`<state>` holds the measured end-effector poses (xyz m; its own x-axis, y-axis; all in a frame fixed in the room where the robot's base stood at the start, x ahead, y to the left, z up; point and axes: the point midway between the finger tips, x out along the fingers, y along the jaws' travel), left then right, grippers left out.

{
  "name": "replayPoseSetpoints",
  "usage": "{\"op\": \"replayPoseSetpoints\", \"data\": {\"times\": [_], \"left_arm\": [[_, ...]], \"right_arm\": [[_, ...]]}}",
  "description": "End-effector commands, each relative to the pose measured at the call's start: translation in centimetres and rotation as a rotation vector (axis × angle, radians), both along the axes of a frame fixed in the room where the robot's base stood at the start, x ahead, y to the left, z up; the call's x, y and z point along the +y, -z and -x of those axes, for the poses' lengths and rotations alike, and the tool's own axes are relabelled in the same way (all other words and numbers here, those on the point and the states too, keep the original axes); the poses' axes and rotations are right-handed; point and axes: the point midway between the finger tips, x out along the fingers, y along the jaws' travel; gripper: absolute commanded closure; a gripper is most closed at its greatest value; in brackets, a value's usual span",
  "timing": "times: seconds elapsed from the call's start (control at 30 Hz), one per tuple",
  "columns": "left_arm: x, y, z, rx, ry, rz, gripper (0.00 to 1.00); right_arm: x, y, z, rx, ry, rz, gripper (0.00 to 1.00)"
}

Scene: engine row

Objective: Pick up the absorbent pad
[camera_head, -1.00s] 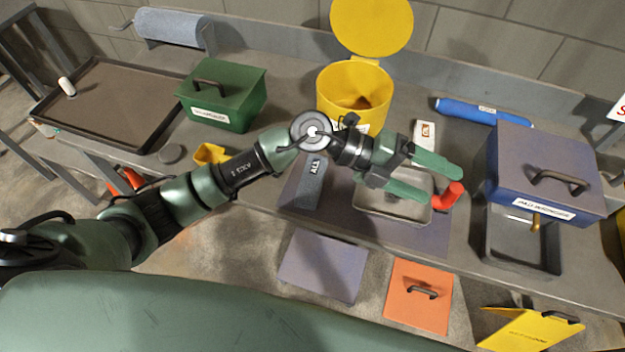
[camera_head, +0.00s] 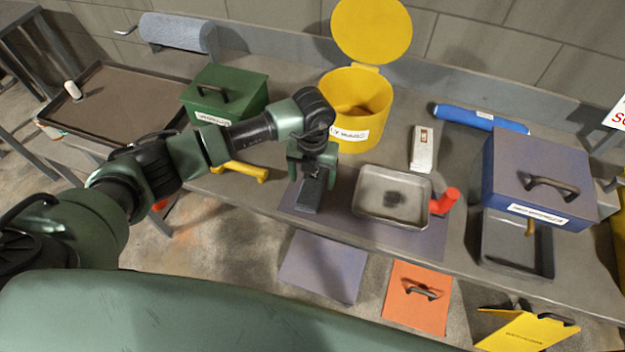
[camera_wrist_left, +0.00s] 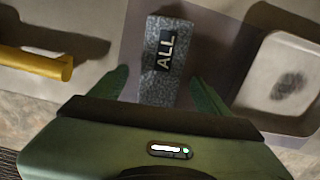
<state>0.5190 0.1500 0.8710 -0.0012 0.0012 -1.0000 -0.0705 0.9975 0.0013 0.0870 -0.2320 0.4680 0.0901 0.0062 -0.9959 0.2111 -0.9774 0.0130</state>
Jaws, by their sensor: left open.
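The absorbent pad (camera_head: 309,196) looks like a dark grey speckled block with an "ALL" label. It lies on a purple-grey mat (camera_head: 425,241) at the middle of the bench. In the left wrist view, the pad (camera_wrist_left: 157,85) lies lengthwise between the two green fingers. My left gripper (camera_head: 311,180) points down over the pad, open, with one finger on each side. Part of the pad is hidden under the gripper in the head view. I cannot tell how far the fingertips are above the mat. My right gripper is not in view.
A metal tray (camera_head: 365,213) with a dark stain and a red pipe piece (camera_head: 445,201) are to the right. A yellow bin (camera_head: 383,101) and green box (camera_head: 235,112) stand behind. A yellow bar (camera_head: 240,171) lies left of the pad. A purple box (camera_head: 515,166) is far right.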

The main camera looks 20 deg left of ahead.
Motion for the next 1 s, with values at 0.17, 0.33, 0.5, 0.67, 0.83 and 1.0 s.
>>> {"op": "replayPoseSetpoints", "data": {"times": [0.17, 0.33, 0.5, 0.67, 0.83, 1.0], "left_arm": [[0.0, 1.7, 0.0, 0.001, 0.000, 0.000, 0.24], [0.0, 1.9, 0.0, -0.001, 0.001, 0.002, 0.24], [0.0, 1.9, 0.0, -0.001, 0.001, 0.002, 0.51], [0.0, 1.9, -0.1, -0.001, 0.000, 0.002, 0.89], [0.0, 1.9, -0.1, -0.001, 0.000, 0.002, 0.89], [0.0, 1.4, -0.1, -0.002, 0.000, 0.002, 0.89]], "right_arm": [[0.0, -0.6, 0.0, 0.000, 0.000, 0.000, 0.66], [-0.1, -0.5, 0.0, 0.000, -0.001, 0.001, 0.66], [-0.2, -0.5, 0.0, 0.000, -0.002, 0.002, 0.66], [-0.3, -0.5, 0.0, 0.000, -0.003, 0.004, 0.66], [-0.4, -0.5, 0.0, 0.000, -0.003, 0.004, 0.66], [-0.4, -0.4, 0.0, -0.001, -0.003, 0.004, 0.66]]}}
